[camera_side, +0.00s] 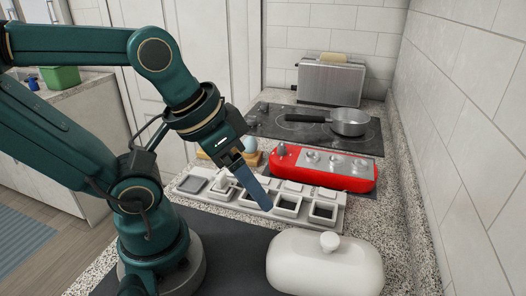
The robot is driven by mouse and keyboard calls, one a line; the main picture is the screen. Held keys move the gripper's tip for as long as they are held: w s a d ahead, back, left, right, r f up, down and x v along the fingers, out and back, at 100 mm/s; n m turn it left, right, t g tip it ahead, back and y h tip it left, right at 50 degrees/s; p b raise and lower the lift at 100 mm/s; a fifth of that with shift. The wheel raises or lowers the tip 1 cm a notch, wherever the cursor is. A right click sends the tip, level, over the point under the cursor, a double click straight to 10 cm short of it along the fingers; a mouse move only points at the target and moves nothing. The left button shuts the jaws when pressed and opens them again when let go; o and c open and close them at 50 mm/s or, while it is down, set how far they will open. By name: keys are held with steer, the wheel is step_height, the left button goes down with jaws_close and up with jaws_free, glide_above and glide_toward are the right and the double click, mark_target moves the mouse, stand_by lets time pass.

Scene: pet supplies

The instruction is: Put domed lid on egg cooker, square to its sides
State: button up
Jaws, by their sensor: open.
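The domed lid (325,268) is white and oblong, with a round knob (329,241) on top. It rests at the front right, partly on the dark mat, and is cut off by the bottom edge. The egg cooker (372,181) is a red oblong unit with several silver-grey round seats on top, standing further back, without a lid on it. Its long side runs slantwise across the counter. My gripper (265,203) is open and empty, with blue fingers pointing down over the white compartment tray, left of the lid and in front of the cooker. One finger largely hides the other.
The white tray (335,228) with several square compartments lies between lid and cooker. Behind are a bluish egg-shaped item (250,144), a dark cooktop (278,125) with a saucepan (350,122), and a toaster (330,80). A tiled wall (470,160) bounds the right. The dark mat (235,265) is clear left of the lid.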

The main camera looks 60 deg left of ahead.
steer(key=w+d+r+n+g+h, duration=0.1)
steer(key=d+r+n+g+h, duration=0.1)
steer(key=d+n+g+h, duration=0.15)
steer(key=n+g+h, duration=0.6)
steer(key=n, duration=0.1)
glide_above(331, 237)
steer(key=a, duration=0.2)
step_height(331, 237, down, 3)
steer(key=f+n+h, duration=0.1)
steer(key=w+a+f, duration=0.1)
steer(key=f, duration=0.1)
steer(key=a+f+n+h, duration=0.1)
steer(key=f, duration=0.1)
steer(key=shift+w+f+n+h, duration=0.2)
steer(key=shift+w+n+h, duration=0.1)
steer(key=shift+n+h, duration=0.05)
steer(key=shift+s+a+f, duration=0.1)
steer(key=shift+s+f, duration=0.05)
steer(key=shift+f, duration=0.4)
steer(key=shift+x, duration=2.4)
jaws_close()
